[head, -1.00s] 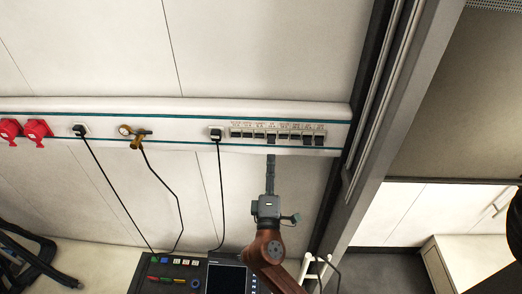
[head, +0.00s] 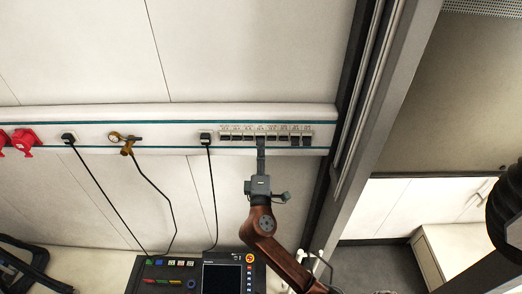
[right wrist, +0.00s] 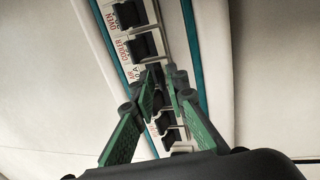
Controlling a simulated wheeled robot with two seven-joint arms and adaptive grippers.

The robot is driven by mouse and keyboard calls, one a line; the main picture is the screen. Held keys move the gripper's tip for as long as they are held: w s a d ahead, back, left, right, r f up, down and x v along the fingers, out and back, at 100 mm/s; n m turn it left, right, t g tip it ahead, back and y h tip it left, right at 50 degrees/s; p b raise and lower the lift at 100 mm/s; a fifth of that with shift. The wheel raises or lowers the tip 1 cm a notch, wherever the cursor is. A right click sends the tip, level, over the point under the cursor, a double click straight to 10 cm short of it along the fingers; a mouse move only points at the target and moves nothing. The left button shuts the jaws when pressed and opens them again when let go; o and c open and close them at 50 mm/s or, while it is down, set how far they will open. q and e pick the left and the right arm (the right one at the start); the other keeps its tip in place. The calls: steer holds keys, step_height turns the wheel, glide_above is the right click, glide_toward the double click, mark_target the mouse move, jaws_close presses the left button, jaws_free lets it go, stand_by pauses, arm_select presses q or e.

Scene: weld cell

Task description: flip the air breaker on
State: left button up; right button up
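A row of black breakers (head: 240,136) sits in a white wall rail (head: 180,112). Labels run above them, too small to read in the head view. My right gripper (head: 261,149) reaches up to a breaker near the middle of the row; its fingertips partly hide it. In the right wrist view, the green-padded fingers of my right gripper (right wrist: 166,78) stand apart, with breakers showing between and beyond them. My left gripper is out of view.
A control panel with a screen (head: 221,277) stands below. A dark metal post (head: 362,100) is to the right.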

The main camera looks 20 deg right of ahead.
mark_target(261, 138)
jaws_close()
steer(key=shift+r, duration=0.15)
steer(key=r+g+y, duration=0.1)
steer(key=g+p, duration=0.1)
steer(key=g, duration=0.1)
steer(key=shift+s+a+r+y, duration=0.15)
steer(key=shift+a+r+y, duration=0.05)
steer(key=shift+r+y, duration=0.2)
steer(key=r+g+y, duration=0.1)
steer(key=g, duration=0.2)
steer(key=shift+r, duration=0.2)
steer(key=shift+w+d+r+g+y, duration=0.2)
steer(key=shift+g+y, duration=0.15)
steer(key=shift+g, duration=0.35)
steer(key=shift+w+d+r+g+y, duration=0.1)
steer(key=shift+r+g+y, duration=0.2)
steer(key=shift+g, duration=0.4)
steer(key=shift+f, duration=0.1)
